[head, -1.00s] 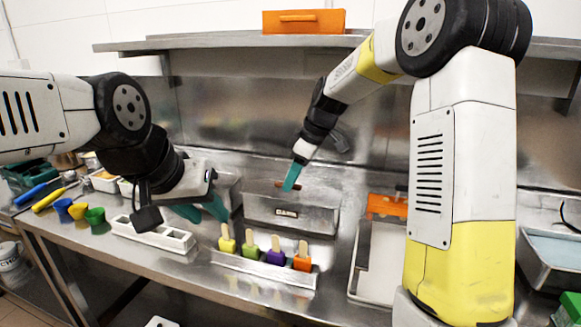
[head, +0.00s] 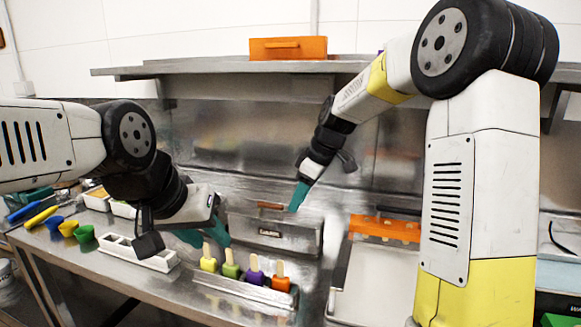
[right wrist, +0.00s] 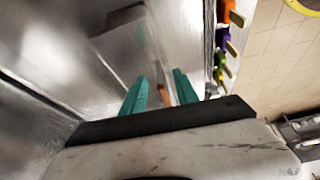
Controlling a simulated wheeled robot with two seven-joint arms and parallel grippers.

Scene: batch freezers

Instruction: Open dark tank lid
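A steel tank (head: 300,238) with a small dark label stands at the back middle of the bench. A short brown handle (head: 270,206) sits on its lid, which looks closed. My right gripper (head: 297,197) points down just right of this handle in the head view. In the right wrist view, the teal fingers of the right gripper (right wrist: 159,93) are apart, with the orange-brown handle (right wrist: 163,95) showing between them; contact cannot be told. My left gripper (head: 208,234) hangs left of the tank, its teal fingers apart and nothing visible between them.
Several coloured popsicles stand in a metal holder (head: 235,289) in front of the tank. A white mould (head: 135,252) lies left of it. An orange-handled piece (head: 385,228) stands right of the tank. An orange box (head: 288,48) sits on the shelf above.

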